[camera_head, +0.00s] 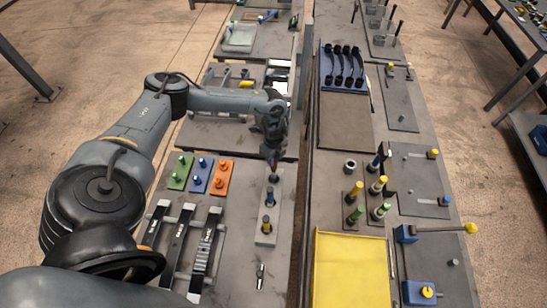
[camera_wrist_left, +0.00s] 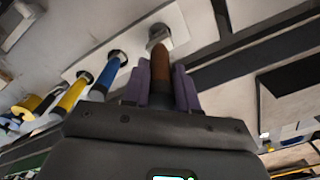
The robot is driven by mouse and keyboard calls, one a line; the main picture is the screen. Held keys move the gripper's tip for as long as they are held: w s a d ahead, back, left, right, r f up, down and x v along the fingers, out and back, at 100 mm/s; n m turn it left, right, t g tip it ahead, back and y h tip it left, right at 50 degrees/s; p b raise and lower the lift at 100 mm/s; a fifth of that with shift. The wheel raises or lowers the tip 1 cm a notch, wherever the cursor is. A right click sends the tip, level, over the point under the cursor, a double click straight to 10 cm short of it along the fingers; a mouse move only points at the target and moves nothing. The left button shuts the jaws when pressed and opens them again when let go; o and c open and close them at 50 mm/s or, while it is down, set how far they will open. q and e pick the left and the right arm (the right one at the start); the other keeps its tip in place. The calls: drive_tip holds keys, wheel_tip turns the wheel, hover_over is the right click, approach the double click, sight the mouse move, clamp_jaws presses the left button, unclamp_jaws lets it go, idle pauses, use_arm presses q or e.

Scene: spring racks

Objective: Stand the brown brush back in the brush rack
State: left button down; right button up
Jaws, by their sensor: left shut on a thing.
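The brush rack is a pale narrow plate (camera_head: 287,195) in the head view, and it also shows in the wrist view (camera_wrist_left: 178,14). My left gripper (camera_head: 272,158) points down over its far end. In the wrist view, its purple fingers (camera_wrist_left: 160,88) are shut on the brown brush (camera_wrist_left: 161,68). The far end of the brush overlaps a grey round holder (camera_wrist_left: 159,36) on the plate; I cannot tell whether it is inside. A blue brush (camera_wrist_left: 107,74) stands in the neighbouring holder, with a yellow brush (camera_wrist_left: 73,92) beyond it. My right gripper is out of view.
Green, blue and orange plates (camera_head: 222,178) with pegs lie left of the rack. A rack of dark and silver bars (camera_head: 178,238) stands in front of them. A small metal tool (camera_head: 260,276) lies near the front. A yellow tray (camera_head: 350,270) is to the right.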

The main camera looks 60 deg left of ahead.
sight(274, 167)
use_arm(q)
drive_tip(key=shift+f+b, duration=0.45)
drive_tip(key=shift+f, duration=0.25)
drive_tip(key=shift+f+b, duration=0.45)
drive_tip(key=shift+f, duration=0.3)
drive_tip(key=shift+f+b, duration=0.5)
drive_tip(key=shift+f, duration=0.3)
drive_tip(key=shift+f+b, duration=0.7)
drive_tip(key=shift+f, duration=0.4)
drive_tip(key=shift+c, duration=1.6)
unclamp_jaws()
drive_tip(key=shift+r, duration=0.1)
